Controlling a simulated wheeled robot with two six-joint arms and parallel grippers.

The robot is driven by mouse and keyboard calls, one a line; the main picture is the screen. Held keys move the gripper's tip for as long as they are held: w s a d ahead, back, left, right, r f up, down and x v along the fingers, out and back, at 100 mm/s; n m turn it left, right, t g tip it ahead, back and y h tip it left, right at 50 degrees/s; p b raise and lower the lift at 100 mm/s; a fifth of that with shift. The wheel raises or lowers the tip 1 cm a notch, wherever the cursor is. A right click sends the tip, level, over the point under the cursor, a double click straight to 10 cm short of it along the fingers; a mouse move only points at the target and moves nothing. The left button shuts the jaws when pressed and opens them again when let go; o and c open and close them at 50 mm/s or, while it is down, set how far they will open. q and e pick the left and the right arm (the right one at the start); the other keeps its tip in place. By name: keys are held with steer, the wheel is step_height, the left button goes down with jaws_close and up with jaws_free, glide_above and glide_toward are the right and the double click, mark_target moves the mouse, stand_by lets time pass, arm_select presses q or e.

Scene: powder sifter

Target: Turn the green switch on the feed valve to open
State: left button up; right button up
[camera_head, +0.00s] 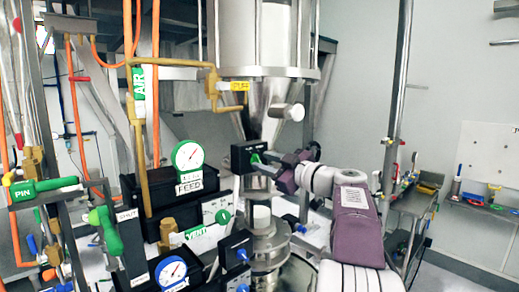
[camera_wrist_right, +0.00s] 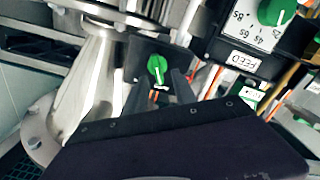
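The green switch (camera_wrist_right: 156,68) is a small green knob on the face of a black box (camera_wrist_right: 140,52) in the right wrist view. In the head view the same black box (camera_head: 241,153) sits below the steel hopper, with part of the green switch (camera_head: 256,158) showing. My right gripper (camera_head: 268,161) reaches in from the right, just in front of the box. My left gripper is not in view.
A steel hopper (camera_head: 265,110) and a column of steel fittings (camera_head: 268,245) crowd the box. Brass pipes (camera_head: 139,150) stand further left. A tool shelf (camera_head: 415,200) is at the right.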

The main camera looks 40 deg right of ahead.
steer(key=shift+w+a+r+p, duration=0.15)
steer(key=shift+w+p, duration=0.25)
steer(key=shift+w, duration=0.45)
steer(key=shift+a, duration=0.2)
steer(key=c, duration=0.4)
steer(key=shift+w+d, duration=0.1)
steer(key=shift+d, duration=0.05)
jaws_close()
steer(key=shift+d+f, duration=0.2)
steer(key=shift+d, duration=0.05)
steer(key=shift+a, duration=0.1)
steer(key=shift+f, duration=0.1)
